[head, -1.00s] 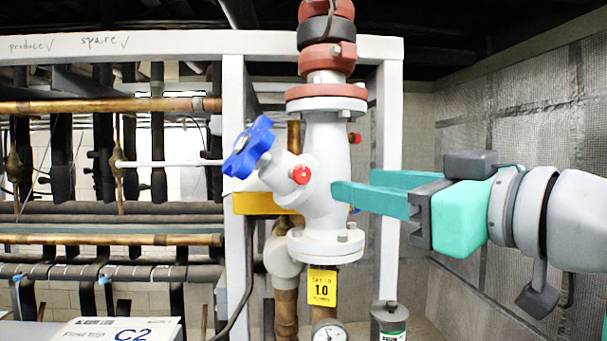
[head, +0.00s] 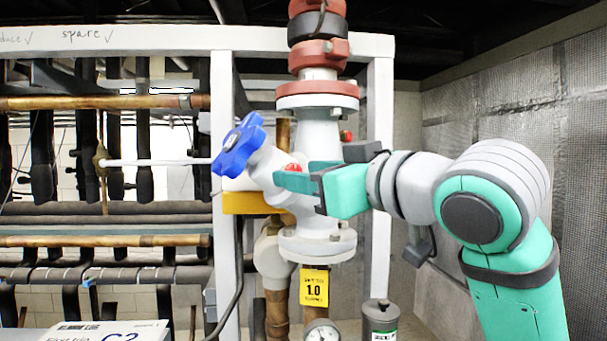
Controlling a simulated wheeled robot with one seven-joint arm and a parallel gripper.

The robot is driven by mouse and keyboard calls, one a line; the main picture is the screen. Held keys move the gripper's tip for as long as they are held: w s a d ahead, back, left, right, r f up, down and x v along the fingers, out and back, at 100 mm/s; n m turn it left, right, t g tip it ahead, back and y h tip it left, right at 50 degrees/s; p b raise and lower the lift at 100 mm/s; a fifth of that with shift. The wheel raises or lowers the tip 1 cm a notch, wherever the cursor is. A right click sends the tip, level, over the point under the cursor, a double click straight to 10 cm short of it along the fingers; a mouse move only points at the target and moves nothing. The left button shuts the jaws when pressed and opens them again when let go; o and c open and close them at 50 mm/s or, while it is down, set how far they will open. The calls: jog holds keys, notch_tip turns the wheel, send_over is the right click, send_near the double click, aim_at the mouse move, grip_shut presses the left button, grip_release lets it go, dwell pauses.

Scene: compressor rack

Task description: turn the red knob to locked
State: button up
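The red knob (head: 293,167) is a small round knob on the front of the white valve body (head: 319,133), left of the valve's upright axis. Its lower part is hidden behind the near finger of my gripper (head: 291,172). My gripper reaches in from the right with its teal fingers in front of the valve body. The knob's marking and turn position are not readable.
A blue handwheel (head: 238,146) sticks out left of the red knob. A second small red part (head: 346,136) sits at the valve's right side. Below are a yellow tag (head: 314,287) and a gauge (head: 322,331). White frame posts flank the valve; a mesh-covered wall (head: 520,100) is at right.

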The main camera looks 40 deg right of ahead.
jog(key=shift+w, duration=0.25)
jog(key=shift+w+a, duration=0.15)
jog(key=shift+a, duration=0.1)
jog(key=c, duration=1.1)
jog(key=shift+a, duration=0.1)
jog(key=shift+o, duration=0.2)
